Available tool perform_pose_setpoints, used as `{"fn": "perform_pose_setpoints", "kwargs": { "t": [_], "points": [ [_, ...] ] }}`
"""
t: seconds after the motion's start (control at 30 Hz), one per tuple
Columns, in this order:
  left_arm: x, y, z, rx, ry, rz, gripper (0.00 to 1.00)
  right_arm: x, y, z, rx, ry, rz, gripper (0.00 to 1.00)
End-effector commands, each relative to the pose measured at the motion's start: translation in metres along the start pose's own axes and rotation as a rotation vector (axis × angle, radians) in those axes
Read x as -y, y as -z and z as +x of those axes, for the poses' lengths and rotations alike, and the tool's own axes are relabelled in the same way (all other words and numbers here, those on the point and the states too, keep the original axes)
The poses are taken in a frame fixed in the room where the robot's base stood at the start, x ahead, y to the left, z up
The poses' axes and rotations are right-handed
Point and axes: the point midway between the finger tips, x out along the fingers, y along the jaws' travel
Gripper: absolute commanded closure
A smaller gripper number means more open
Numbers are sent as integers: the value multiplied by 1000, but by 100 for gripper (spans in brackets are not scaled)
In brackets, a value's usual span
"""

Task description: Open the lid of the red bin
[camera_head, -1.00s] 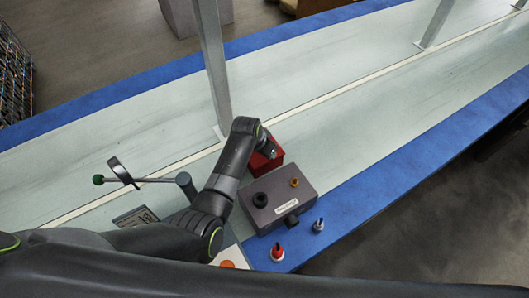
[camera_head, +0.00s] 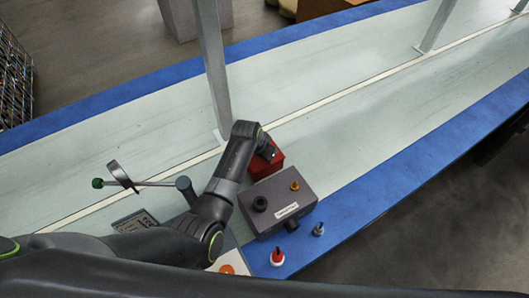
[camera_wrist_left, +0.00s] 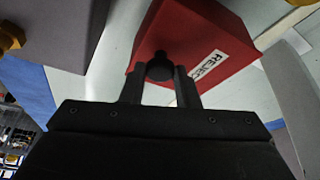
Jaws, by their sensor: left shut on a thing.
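The red bin (camera_head: 271,160) stands on the pale table top beside the grey box, partly hidden by my left arm in the head view. In the left wrist view the red bin (camera_wrist_left: 203,42) fills the upper middle and shows a white label with partly readable letters. A dark round knob (camera_wrist_left: 159,67) sits at its face. My left gripper (camera_wrist_left: 160,75) is shut on this knob, one finger on each side. In the head view the left gripper (camera_head: 266,150) is at the bin's upper left side. The lid looks closed, but its seam cannot be made out. My right gripper is not in view.
A grey box (camera_head: 278,200) with a black and an orange knob stands right in front of the bin. A grey post (camera_head: 211,70) rises behind the bin.

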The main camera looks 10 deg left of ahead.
Motion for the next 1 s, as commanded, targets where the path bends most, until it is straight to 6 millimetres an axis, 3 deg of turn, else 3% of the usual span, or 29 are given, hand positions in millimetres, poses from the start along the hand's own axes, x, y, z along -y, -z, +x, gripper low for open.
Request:
{"fn": "perform_pose_setpoints", "kwargs": {
  "t": [0.5, 1.0],
  "points": [
    [17, 17, -24, 100, -218, -91, 100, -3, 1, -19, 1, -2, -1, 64],
    [41, 35, -39, 215, -478, -199, 100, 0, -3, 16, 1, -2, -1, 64]
  ]
}}
